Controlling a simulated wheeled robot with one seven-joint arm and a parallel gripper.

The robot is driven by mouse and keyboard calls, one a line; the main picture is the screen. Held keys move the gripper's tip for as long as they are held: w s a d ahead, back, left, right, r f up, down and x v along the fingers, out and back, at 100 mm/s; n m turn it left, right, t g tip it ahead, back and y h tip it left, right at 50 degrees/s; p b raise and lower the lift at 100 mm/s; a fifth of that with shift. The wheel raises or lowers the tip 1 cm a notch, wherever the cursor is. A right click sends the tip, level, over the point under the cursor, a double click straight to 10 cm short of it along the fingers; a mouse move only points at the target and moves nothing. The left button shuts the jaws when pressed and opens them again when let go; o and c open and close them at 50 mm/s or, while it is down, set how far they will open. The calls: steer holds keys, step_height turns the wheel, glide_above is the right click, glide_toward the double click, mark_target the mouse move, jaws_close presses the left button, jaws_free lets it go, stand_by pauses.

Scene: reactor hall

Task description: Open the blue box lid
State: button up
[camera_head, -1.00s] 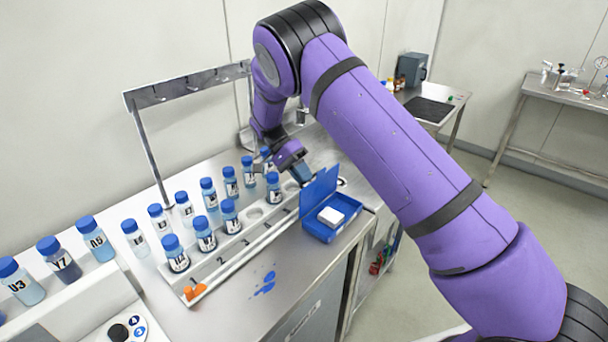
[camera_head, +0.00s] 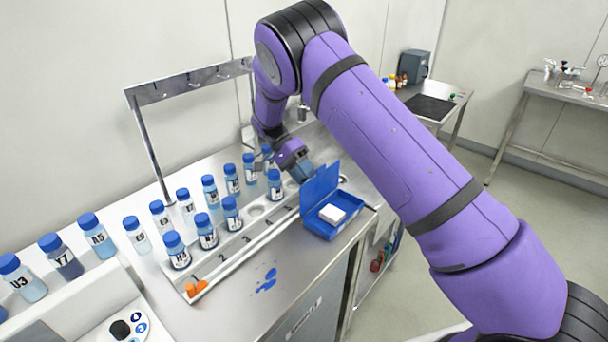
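The blue box (camera_head: 341,230) stands on the steel bench near its right front edge. Its lid (camera_head: 320,187) is raised and stands upright at the back left of the box. A white block (camera_head: 332,214) lies inside the box. My gripper (camera_head: 306,175) is just behind the raised lid, on its far left side. The lid and the small size hide part of the fingertips, so I cannot tell whether they are open or whether they touch the lid.
A white rack (camera_head: 232,243) with several blue-capped bottles stands left of the box. Orange pieces (camera_head: 196,287) lie at its near end. A blue spill (camera_head: 266,281) is on the bench front. A metal hook rail (camera_head: 190,83) stands behind the bottles.

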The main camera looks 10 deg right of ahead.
steer(key=v, duration=1)
steer(key=shift+w+a, duration=0.15)
steer(key=shift+w, duration=0.15)
steer(key=shift+r, duration=0.2)
steer(key=s+d+r+n+t+y, duration=0.3)
steer(key=s+d+r, duration=0.45)
steer(key=r, duration=0.45)
steer(key=s+d+r+n+t+y, duration=0.2)
steer(key=s+d+r, duration=0.5)
steer(key=s+r, duration=0.3)
steer(key=s+d+n+t, duration=0.2)
steer(key=s+n+t, duration=0.1)
steer(key=s, duration=1)
steer(key=s+d+r+n+t, duration=0.1)
steer(key=s+t, duration=0.4)
steer(key=s, duration=0.7)
steer(key=shift+s+d+r+n+y, duration=0.2)
steer(key=shift+s+d+n+y, duration=0.2)
steer(key=shift+d+n, duration=0.4)
